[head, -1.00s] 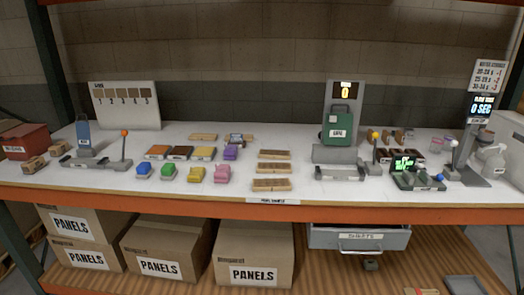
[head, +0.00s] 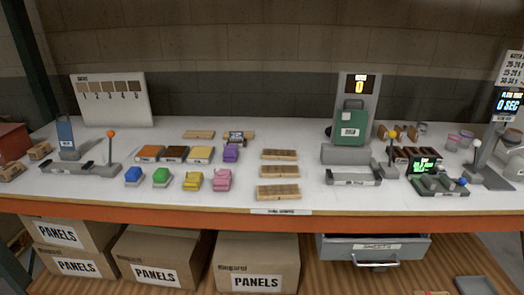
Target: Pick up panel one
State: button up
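Three flat wooden panels lie in a column near the middle of the workbench in the head view: a far one (head: 279,155), a middle one (head: 278,171) and a near one (head: 278,190) by the front edge. Each is light wood with a darker brown top divided into patches. Another plain wooden piece (head: 199,134) lies farther back to the left. I cannot read a number on any of them, so I cannot tell which is panel one. My gripper is not in view.
Orange, brown and cream blocks (head: 174,154) and several coloured blocks (head: 193,180) lie left of the panels. A green machine (head: 350,128) and a grey lever fixture (head: 354,177) stand right. Cardboard boxes (head: 255,262) marked PANELS and a grey drawer (head: 373,249) are below. White bench top shows around the panels.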

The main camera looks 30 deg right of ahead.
aim_at(277, 154)
jog(key=u, duration=0.65)
jog(key=i, duration=1.3)
jog(key=u, duration=0.4)
